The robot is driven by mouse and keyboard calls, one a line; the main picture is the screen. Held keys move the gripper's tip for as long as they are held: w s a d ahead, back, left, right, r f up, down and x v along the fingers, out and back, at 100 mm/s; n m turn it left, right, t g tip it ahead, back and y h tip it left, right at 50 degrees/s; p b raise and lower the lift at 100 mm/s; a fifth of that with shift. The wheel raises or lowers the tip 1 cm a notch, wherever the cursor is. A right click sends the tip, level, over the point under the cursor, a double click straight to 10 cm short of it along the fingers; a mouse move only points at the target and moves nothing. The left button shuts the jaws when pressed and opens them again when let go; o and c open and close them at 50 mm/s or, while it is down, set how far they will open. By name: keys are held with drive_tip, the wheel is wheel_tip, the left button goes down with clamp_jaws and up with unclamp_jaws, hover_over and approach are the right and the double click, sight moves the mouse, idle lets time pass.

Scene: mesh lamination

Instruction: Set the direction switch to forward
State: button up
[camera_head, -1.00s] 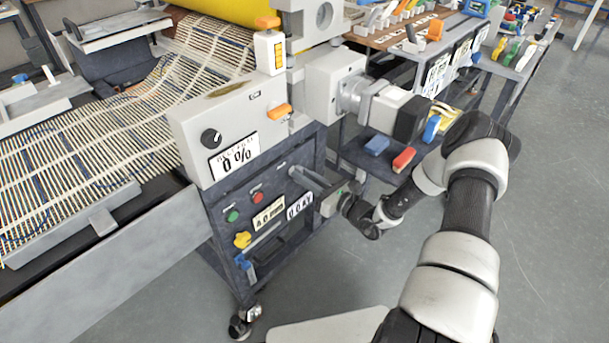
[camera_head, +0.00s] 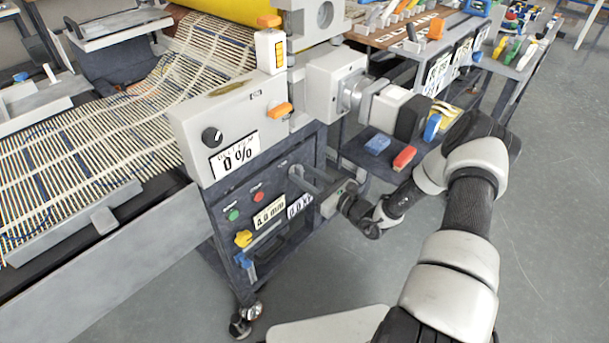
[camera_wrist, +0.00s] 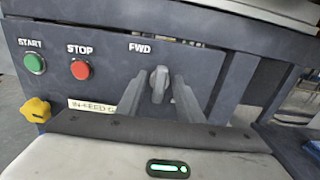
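The direction switch (camera_wrist: 159,83) is a small grey knob on the dark front panel, under the label FWD in the wrist view. Its handle stands nearly upright. My gripper (camera_wrist: 162,80) is open, with one finger on each side of the knob and gaps seeming to show between. I cannot tell whether either finger touches it.
Left of the switch are a red STOP button (camera_wrist: 80,69) and a green START button (camera_wrist: 35,63). A yellow knob (camera_wrist: 36,109) sits lower left. The grey control box (camera_head: 190,125) overhangs the panel. Open floor (camera_head: 545,230) lies to the right.

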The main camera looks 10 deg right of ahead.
drive_tip(key=p+v, duration=0.2)
drive_tip(key=v, duration=1.5)
drive_tip(key=shift+s, duration=0.15)
drive_tip(key=shift+r, duration=0.15)
